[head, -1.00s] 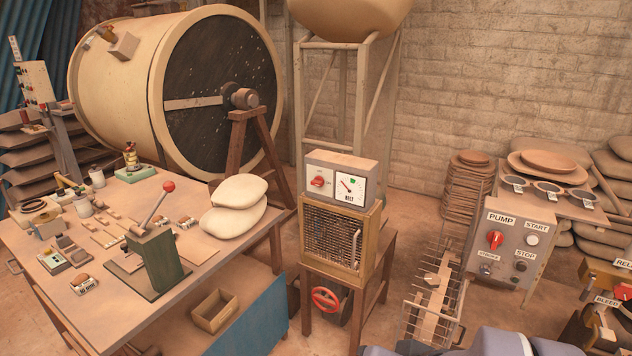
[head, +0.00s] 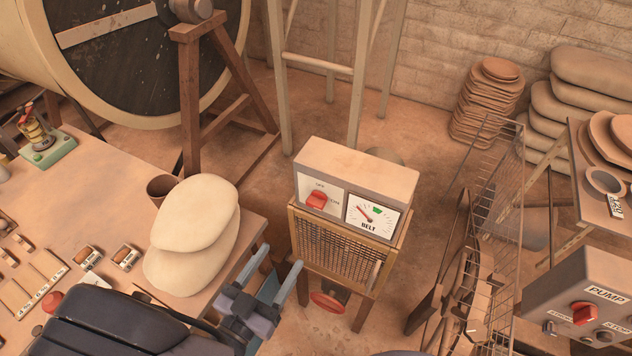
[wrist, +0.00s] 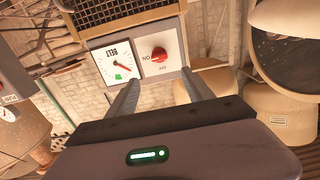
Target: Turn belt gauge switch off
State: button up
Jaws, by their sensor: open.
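The belt gauge box (head: 358,168) is a grey box on a wooden stand with a mesh front. Its face carries a red switch knob (head: 317,199), with OFF printed above it and ON to its right. The knob seems to lie toward ON, but its exact angle is hard to tell. The BELT dial (head: 372,217) is beside it, its needle off the green mark. My gripper (head: 280,257) is open and empty, left of and below the box. In the wrist view the knob (wrist: 159,54) shows upside down beyond my open fingers (wrist: 160,80), apart from them.
The worktable (head: 90,180) with two stacked pale sacks (head: 195,215) lies at left, close to my arm. A wire rack (head: 490,220) and the PUMP panel (head: 585,290) stand at right. A red handwheel (head: 330,302) is low on the stand.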

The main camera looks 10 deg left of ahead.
aim_at(314, 207)
jog(key=b+x, duration=0.2)
jog(key=x, duration=1.3)
jog(key=shift+d+b, duration=0.15)
jog(key=shift+b, duration=0.2)
grip_shut()
jog(key=shift+n, duration=0.3)
jog(key=n+p, duration=0.2)
jog(key=n, duration=0.2)
jog(key=shift+s+n, duration=0.1)
jog(key=shift+n, duration=0.2)
jog(key=n+p, duration=0.2)
jog(key=n, duration=0.2)
jog(key=n+p, duration=0.2)
jog(key=n, duration=0.2)
jog(key=shift+n, duration=0.4)
jog(key=shift+n+p, duration=1.1)
jog(key=shift+n, duration=0.8)
jog(key=shift+f, duration=0.1)
